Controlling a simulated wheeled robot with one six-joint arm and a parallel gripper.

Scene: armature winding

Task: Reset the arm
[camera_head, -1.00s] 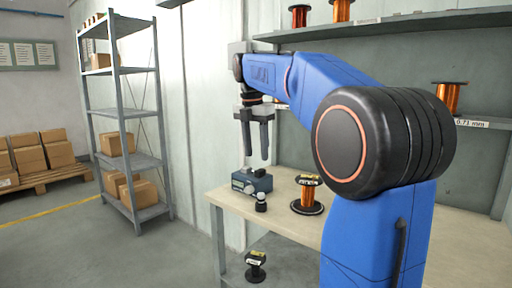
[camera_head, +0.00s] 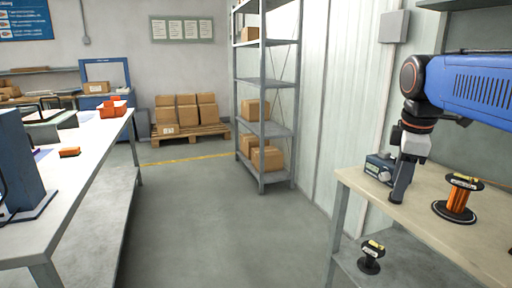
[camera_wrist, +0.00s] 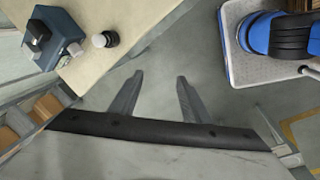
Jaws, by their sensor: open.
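My gripper (camera_head: 400,190) is at the right of the head view, pointing down, open and empty. In that view it overlaps the pale workbench (camera_head: 440,225) and the right side of the blue device. In the wrist view my gripper (camera_wrist: 158,78) has its two grey fingers apart, with bare floor between them.
The blue device (camera_head: 376,168) and an orange wire spool (camera_head: 458,200) stand on the workbench. A black spool (camera_head: 371,257) is on its lower shelf. In the wrist view, a white-capped item (camera_wrist: 104,40) stands beside the device. The central aisle is clear.

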